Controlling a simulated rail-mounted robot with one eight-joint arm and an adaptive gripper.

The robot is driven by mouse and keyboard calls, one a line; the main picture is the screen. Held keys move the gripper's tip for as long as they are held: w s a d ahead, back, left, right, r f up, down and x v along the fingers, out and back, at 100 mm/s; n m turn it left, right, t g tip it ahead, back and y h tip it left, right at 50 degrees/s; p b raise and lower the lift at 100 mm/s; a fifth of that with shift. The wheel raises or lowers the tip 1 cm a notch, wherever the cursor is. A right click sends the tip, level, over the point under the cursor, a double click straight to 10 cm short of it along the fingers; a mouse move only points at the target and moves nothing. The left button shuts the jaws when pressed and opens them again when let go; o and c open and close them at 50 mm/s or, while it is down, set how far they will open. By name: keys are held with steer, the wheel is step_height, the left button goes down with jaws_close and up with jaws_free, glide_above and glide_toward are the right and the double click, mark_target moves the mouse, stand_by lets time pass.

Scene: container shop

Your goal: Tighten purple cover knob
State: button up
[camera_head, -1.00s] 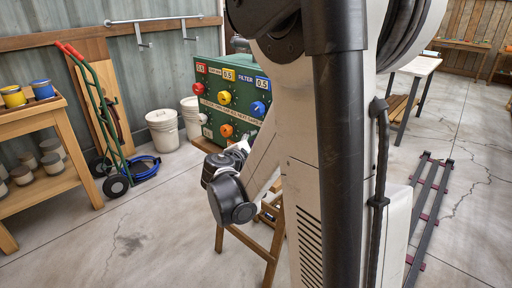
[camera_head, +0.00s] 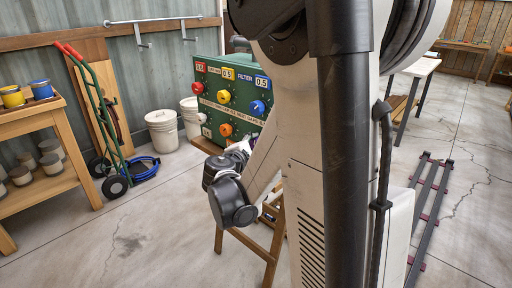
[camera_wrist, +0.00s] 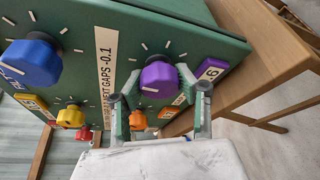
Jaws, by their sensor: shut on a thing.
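The purple cover knob (camera_wrist: 159,79) sits on the green panel (camera_wrist: 193,33) in the wrist view, with white tick marks around it. My gripper (camera_wrist: 157,88) has one finger on each side of the knob and is shut on it. The knob's lower part is partly hidden by the fingers. In the head view the green panel box (camera_head: 214,65) shows, but the purple knob is hidden behind my arm.
A large blue knob (camera_wrist: 32,62) is left of the purple one. A wooden table edge (camera_wrist: 232,75) is close to the right. Buckets (camera_head: 162,130) and a hand truck (camera_head: 98,105) stand left of the panel.

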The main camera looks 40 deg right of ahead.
steer(key=m+t+h+b, duration=0.1)
steer(key=m+b, duration=0.1)
steer(key=m, duration=0.1)
steer(key=shift+f+b, duration=0.2)
steer(key=shift+b, duration=0.15)
steer(key=shift+r+m+t+h+b, duration=0.15)
steer(key=shift+m+h+b, duration=0.15)
steer(key=shift+m+b, duration=0.45)
steer(key=shift+m+t+h+b, duration=0.15)
steer(key=shift+m+h+b, duration=0.2)
steer(key=shift+m, duration=0.7)
steer(key=o, duration=1.2)
steer(key=v, duration=1.2)
